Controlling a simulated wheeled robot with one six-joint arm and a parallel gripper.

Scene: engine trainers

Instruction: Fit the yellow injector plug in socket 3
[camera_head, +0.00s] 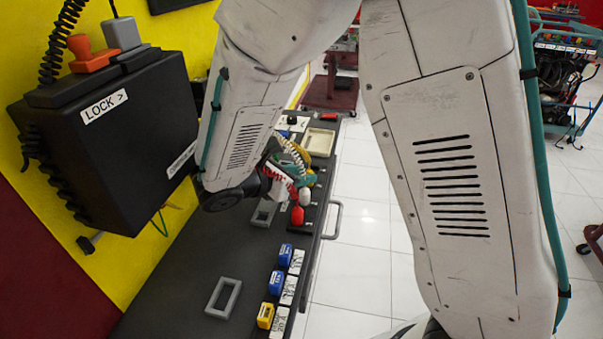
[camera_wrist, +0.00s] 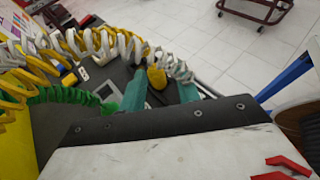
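My gripper (camera_wrist: 161,92) shows in the wrist view as two teal fingers standing apart. A yellow plug-like piece (camera_wrist: 157,77) shows between or just beyond the fingertips, nearer the left one. A dark gap shows beside the right finger, and I see no clear grip on it. In the head view my gripper (camera_head: 303,179) is small and partly hidden by my arm, over the far part of the dark bench (camera_head: 190,290). I cannot read any socket number, so socket 3 cannot be told.
Yellow, white (camera_wrist: 130,45) and green (camera_wrist: 60,95) coiled cables crowd the wrist view's left. Red (camera_head: 297,215) and white handles stand on the bench. Blue (camera_head: 276,283) and yellow (camera_head: 265,315) blocks with labels line its near right edge. A black LOCK box (camera_head: 110,140) is at left.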

